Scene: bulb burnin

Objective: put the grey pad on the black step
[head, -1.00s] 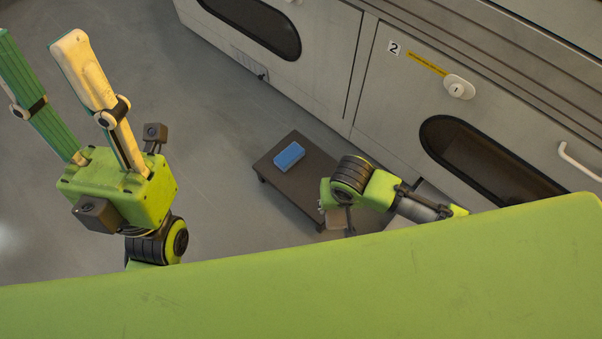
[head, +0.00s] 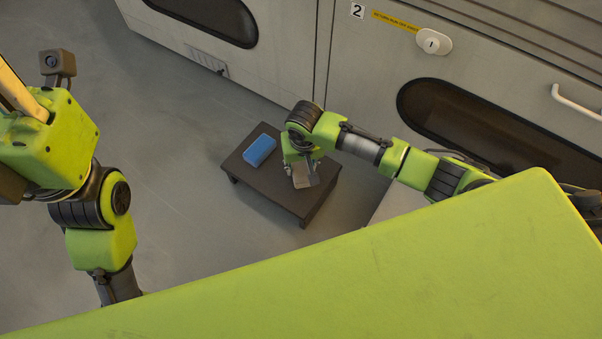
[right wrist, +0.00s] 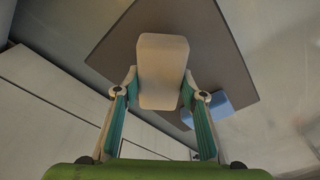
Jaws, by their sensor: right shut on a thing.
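The grey pad (head: 302,177) is a small pale block in my right gripper (head: 300,172). The right wrist view shows the pad (right wrist: 162,70) held between the two fingertips, with the gripper shut on it. The black step (head: 262,187) is a low dark table on the floor. My right gripper and the pad are over its right part. The step also fills much of the right wrist view (right wrist: 215,50). I cannot tell whether the pad touches the step. My left gripper (head: 20,92) is at the left edge, its fingertips cut off.
A blue block (head: 260,150) lies on the step's left part, also seen in the right wrist view (right wrist: 212,104). A grey cabinet (head: 345,65) with dark windows stands behind. Open floor (head: 170,130) lies left of the step.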

